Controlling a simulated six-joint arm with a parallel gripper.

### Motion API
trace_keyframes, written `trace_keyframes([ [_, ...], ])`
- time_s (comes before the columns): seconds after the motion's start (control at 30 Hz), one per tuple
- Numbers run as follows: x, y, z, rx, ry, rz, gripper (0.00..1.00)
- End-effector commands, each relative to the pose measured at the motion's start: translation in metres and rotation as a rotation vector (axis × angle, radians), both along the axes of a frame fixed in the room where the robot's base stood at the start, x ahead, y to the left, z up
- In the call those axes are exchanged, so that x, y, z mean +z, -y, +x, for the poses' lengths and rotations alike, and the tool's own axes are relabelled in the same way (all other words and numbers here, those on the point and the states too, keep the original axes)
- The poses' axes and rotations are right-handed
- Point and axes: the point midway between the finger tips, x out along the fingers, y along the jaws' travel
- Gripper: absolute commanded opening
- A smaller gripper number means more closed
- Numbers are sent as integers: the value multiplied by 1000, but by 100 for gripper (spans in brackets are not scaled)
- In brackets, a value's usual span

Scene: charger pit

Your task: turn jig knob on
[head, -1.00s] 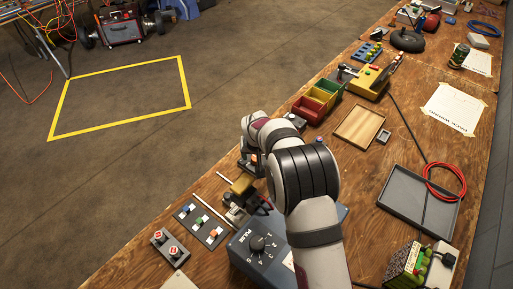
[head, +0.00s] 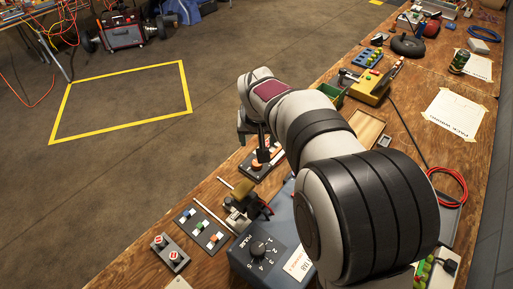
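I cannot tell for sure which knob is the jig knob. A small dark panel with orange and white controls (head: 258,166) lies near the bench's left edge, partly hidden by my gripper. My gripper (head: 264,154) points down over this panel; its dark fingers look close to the controls, but contact and finger gap are unclear. A black pointer dial (head: 258,248) with numbers around it sits on a blue-grey box (head: 243,262) nearer the camera. A brass-coloured clamp fixture (head: 240,196) with dark handles stands between the panel and the box.
A yellow device (head: 369,87) and a green bin (head: 335,97) stand beyond my arm. My arm hides much of the bench's right middle.

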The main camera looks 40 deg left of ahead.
Motion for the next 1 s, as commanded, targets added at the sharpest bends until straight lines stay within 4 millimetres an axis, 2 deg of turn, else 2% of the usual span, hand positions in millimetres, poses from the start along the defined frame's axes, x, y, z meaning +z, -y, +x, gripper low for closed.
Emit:
trace_keyframes([
  [0.1,86,-2,2,0,12,16,72],
  [0.13,94,-3,-4,53,26,-30,72],
  [0.2,64,-4,-28,411,143,-324,72],
  [0.3,53,-7,-47,821,279,-669,72],
  [0.37,52,-11,-57,1036,347,-865,72],
  [0.5,64,-30,-80,1452,478,-1316,72],
  [0.67,85,-63,-119,1783,583,-1844,72],
  [0.7,46,-59,-114,1780,563,-1833,72],
  [0.8,-25,-58,-113,1775,564,-1825,72],
  [0.9,-77,-58,-112,1771,569,-1820,72],
  [1.0,-109,-59,-112,1767,571,-1816,72],
])
